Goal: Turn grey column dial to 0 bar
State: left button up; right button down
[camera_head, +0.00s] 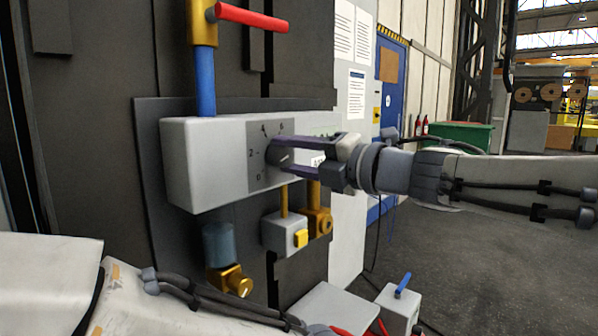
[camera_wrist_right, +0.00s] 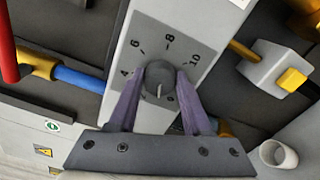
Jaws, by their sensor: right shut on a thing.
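The grey dial (camera_head: 281,154) sits on a dark scale plate (camera_head: 262,184) on the front of a light grey box (camera_head: 205,165). In the right wrist view the dial (camera_wrist_right: 159,80) has a light mark pointing down the picture, away from the visible 4, 6, 8 and 10.
A red lever (camera_head: 253,17) and blue pipe (camera_head: 206,82) stand above the box. Below hang a small box with a yellow button (camera_head: 300,238) and brass fittings (camera_head: 319,222). A blue-handled box (camera_head: 398,306) is lower right. Floor at right is open.

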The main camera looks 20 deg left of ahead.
jog(key=n+b, duration=0.2)
jog(key=n, duration=0.1)
jog(key=shift+f+n+b, duration=0.15)
jog(key=shift+n+b, duration=0.15)
jog(key=shift+n, duration=0.1)
jog(key=shift+n+b, duration=0.35)
jog(key=shift+n, duration=0.25)
jog(key=shift+c, duration=1.7)
grip_release()
jog(key=b+v, duration=0.1)
jog(key=v, duration=0.9)
jog(key=shift+d, duration=0.25)
